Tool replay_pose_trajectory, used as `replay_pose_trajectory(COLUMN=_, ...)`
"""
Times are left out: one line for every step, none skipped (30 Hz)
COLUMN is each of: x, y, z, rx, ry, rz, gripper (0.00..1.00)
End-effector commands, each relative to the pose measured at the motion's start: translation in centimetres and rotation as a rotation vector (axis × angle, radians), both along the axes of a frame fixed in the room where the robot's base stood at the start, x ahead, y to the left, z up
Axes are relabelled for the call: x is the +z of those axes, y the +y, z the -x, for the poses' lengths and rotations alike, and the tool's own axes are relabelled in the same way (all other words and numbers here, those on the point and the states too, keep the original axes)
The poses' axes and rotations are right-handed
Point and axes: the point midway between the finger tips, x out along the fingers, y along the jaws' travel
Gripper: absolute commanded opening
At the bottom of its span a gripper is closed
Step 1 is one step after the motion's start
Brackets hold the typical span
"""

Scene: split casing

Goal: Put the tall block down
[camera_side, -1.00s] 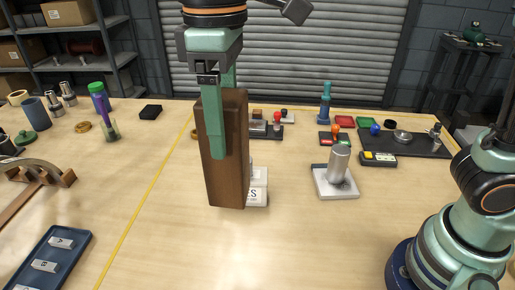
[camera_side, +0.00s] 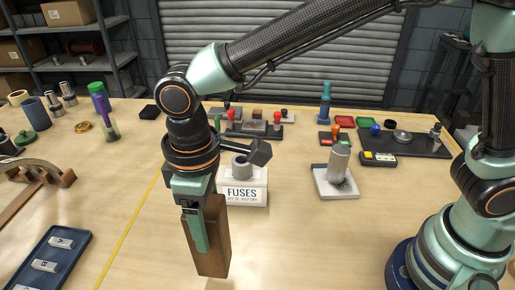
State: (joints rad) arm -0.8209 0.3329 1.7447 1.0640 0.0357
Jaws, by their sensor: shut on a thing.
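The tall block (camera_side: 218,251) is brown, wood-like and roughly upright, in the front middle of the table. My gripper (camera_side: 203,238) points down and is shut on its upper part, with one green finger across the near face. The block's lower end shows low in the picture. I cannot tell whether it touches the table or hangs just above it. The far finger is mostly hidden behind the block.
A white box marked FUSES (camera_side: 242,190) stands just behind the block. A grey cylinder on a white plate (camera_side: 338,189) is to the right. A blue tray (camera_side: 52,264) lies at the front left. Bare tabletop (camera_side: 310,245) is free right of the block.

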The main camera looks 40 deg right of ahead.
Motion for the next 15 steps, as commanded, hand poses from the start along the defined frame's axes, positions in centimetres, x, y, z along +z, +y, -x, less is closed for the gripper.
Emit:
replay_pose_trajectory(x=-0.5, y=0.0, z=0.0, rx=0.0, ry=0.001, rz=0.001, gripper=0.0)
replay_pose_trajectory(x=-0.7, y=0.0, z=0.0, rx=0.0, ry=0.001, rz=0.001, gripper=0.0)
replay_pose_trajectory(x=-0.9, y=0.0, z=0.0, rx=0.0, ry=0.0, rz=0.0, gripper=0.0)
replay_pose_trajectory(x=-1.1, y=0.0, z=0.0, rx=0.0, ry=-0.001, rz=-0.001, gripper=0.0)
replay_pose_trajectory(x=-1.3, y=0.0, z=0.0, rx=0.0, ry=-0.001, rz=-0.001, gripper=0.0)
replay_pose_trajectory(x=-1.7, y=0.0, z=0.0, rx=0.0, ry=0.0, rz=0.0, gripper=0.0)
replay_pose_trajectory(x=-2.1, y=0.0, z=0.0, rx=0.0, ry=0.001, rz=0.001, gripper=0.0)
replay_pose_trajectory(x=-2.6, y=0.0, z=0.0, rx=0.0, ry=0.001, rz=0.001, gripper=0.0)
replay_pose_trajectory(x=-3.2, y=0.0, z=0.0, rx=0.0, ry=0.003, rz=0.003, gripper=0.0)
replay_pose_trajectory(x=-3.7, y=0.0, z=0.0, rx=0.0, ry=0.001, rz=0.001, gripper=0.0)
replay_pose_trajectory(x=-4.1, y=0.0, z=0.0, rx=0.0, ry=0.002, rz=0.002, gripper=0.0)
replay_pose_trajectory(x=-4.6, y=0.0, z=0.0, rx=0.0, ry=0.001, rz=0.001, gripper=0.0)
replay_pose_trajectory(x=-4.8, y=0.0, z=0.0, rx=0.0, ry=0.001, rz=0.001, gripper=0.0)
replay_pose_trajectory(x=-5.0, y=0.0, z=0.0, rx=0.0, ry=0.0, rz=0.0, gripper=0.0)
replay_pose_trajectory(x=-5.2, y=0.0, z=0.0, rx=0.0, ry=-0.001, rz=-0.001, gripper=0.0)
